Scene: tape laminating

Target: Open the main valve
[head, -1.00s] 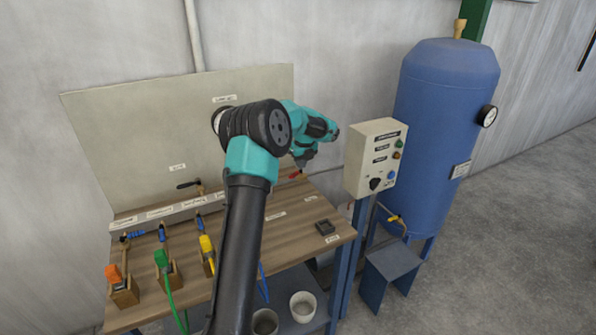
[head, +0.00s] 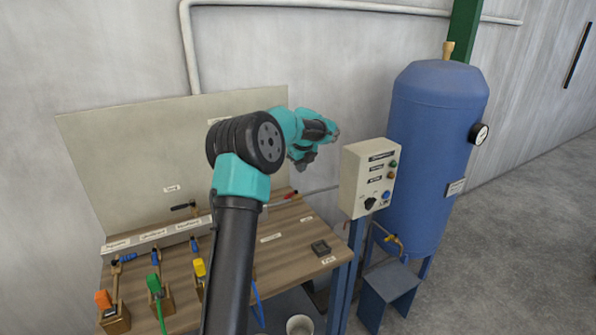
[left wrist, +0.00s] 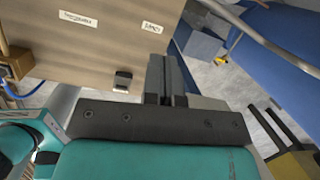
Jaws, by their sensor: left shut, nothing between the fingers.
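Several valves show, and I cannot read which one is labelled main. In the head view a small red handle (head: 291,196) sits at the bench's back right, by the grey pipe. A black-handled valve (head: 182,206) stands at the back of the bench. A brass valve with a yellow handle (head: 394,241) is low on the blue tank; it also shows in the left wrist view (left wrist: 221,59). My left gripper (head: 304,160) is above the red handle, apart from it. In the left wrist view its fingers (left wrist: 166,75) are shut and empty. My right gripper is not seen in the head view.
A control box (head: 368,178) with buttons and a knob stands between bench and tank (head: 430,170). Orange, green and yellow tools (head: 200,268) stand in wooden holders. My left arm hides the bench's middle.

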